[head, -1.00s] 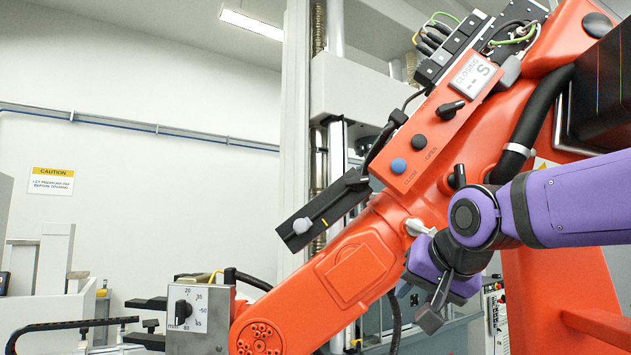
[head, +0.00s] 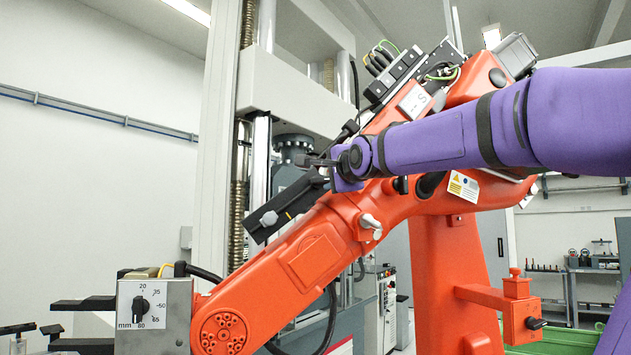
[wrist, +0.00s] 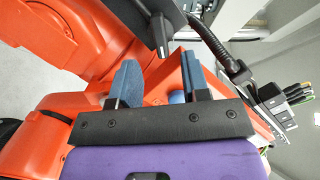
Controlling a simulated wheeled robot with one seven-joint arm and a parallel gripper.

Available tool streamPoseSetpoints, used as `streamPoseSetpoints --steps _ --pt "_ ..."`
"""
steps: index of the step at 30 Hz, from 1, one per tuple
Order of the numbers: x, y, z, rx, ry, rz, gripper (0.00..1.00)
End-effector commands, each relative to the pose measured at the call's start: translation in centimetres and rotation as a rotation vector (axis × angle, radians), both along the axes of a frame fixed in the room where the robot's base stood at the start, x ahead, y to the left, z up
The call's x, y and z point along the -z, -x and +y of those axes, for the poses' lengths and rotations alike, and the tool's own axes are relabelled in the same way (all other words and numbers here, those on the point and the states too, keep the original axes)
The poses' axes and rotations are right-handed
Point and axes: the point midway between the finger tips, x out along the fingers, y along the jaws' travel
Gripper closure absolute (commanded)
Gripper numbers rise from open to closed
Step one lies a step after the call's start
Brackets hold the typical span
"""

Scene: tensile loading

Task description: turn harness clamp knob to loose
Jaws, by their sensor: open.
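I cannot tell which knob is the harness clamp's. My arm hides much of the panel.
A grey dial box (head: 152,312) stands at lower left. In the wrist view a black cable (wrist: 225,55) runs past on the right. Open space lies left of the tall column (head: 212,130).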

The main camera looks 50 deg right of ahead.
Motion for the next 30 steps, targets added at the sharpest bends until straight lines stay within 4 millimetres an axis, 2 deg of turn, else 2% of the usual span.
streamPoseSetpoints --steps 3,9,16,26,27,30 --pt "0.1 -2.3 -0.9 -0.003 0.001 0.004 0.57" --pt "0.2 -4.9 -2.3 -0.003 0.0 0.004 0.57" --pt "0.2 -6.3 -3.1 -0.002 0.001 0.002 0.57" --pt "0.2 -6.5 -3.2 -0.001 0.001 0.002 0.57" --pt "0.2 -6.5 -3.2 -0.001 0.001 0.002 0.62" --pt "0.2 -6.5 -3.2 -0.001 0.001 0.002 0.85"
